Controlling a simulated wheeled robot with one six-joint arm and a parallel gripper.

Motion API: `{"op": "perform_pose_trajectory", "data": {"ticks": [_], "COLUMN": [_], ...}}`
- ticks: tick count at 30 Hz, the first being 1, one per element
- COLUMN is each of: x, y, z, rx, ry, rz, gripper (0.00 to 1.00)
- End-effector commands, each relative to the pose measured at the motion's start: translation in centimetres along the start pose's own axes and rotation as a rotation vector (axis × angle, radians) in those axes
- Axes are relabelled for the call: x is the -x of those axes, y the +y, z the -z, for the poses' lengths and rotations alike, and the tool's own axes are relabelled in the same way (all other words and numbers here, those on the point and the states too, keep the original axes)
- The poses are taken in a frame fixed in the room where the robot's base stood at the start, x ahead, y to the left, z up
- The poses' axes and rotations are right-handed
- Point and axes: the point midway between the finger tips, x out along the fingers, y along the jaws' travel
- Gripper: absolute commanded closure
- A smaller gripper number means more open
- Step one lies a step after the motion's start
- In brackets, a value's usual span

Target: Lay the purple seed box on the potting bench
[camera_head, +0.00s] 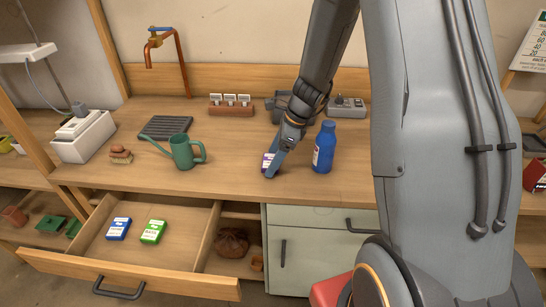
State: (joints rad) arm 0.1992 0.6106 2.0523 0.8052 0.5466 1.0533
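The purple seed box (267,160) shows on the potting bench (225,182), partly covered by my gripper (271,172). Its label has white and purple areas. My gripper points down with a finger in front of the box's right part. Its other finger is hidden, so I cannot tell whether it is shut on the box. I cannot tell whether the box rests on the bench top or is just above it.
A blue bottle (324,147) stands just right of my gripper. A green watering can (183,150) stands to the left. The open drawer (131,257) holds a blue box (119,228) and a green box (154,231). The front bench top between can and gripper is clear.

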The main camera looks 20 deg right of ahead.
Motion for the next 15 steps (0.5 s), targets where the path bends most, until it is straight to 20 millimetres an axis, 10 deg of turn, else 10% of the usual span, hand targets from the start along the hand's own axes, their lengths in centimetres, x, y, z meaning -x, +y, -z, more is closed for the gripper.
{"op": "perform_pose_trajectory", "data": {"ticks": [15], "x": [3.2], "y": [-0.1], "z": [-0.1], "rx": [0.000], "ry": [0.000], "rz": [0.005], "gripper": [0.23]}}
